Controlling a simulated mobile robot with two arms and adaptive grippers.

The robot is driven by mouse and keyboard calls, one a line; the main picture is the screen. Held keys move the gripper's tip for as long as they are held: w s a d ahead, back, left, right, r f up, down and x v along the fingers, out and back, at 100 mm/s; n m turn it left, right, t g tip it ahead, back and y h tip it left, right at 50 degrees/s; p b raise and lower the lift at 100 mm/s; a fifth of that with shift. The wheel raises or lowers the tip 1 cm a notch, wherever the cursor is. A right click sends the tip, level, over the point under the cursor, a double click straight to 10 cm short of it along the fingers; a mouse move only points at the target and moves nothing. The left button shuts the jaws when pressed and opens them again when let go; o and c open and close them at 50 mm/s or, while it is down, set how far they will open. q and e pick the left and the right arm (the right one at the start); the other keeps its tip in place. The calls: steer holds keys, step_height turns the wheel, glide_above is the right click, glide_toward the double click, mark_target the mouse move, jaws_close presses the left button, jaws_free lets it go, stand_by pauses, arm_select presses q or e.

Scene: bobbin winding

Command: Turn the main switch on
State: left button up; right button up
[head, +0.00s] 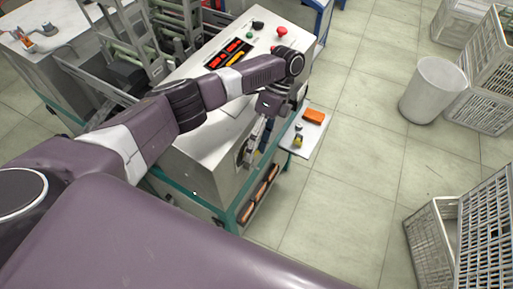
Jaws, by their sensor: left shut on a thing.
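The winding machine (205,165) is a long white cabinet on a green frame. My left arm reaches across its top, and its gripper (252,150) points down at the right end face of the cabinet. The fingers are closed together on a small part at that face, with a little yellow showing beside them. The main switch appears to be this part, but the fingers cover most of it, so its position cannot be read. My right gripper is out of view.
The cabinet top carries a panel with red and yellow parts (230,54), a green button (249,35) and a red mushroom button (281,31). A small side shelf holds an orange block (314,115). A white bin (432,90) and crates (432,243) stand right, with clear floor between.

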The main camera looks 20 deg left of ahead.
arm_select(q)
steer(key=o, duration=1.2)
steer(key=shift+c, duration=0.2)
steer(key=v, duration=1.2)
steer(key=shift+d+r, duration=0.1)
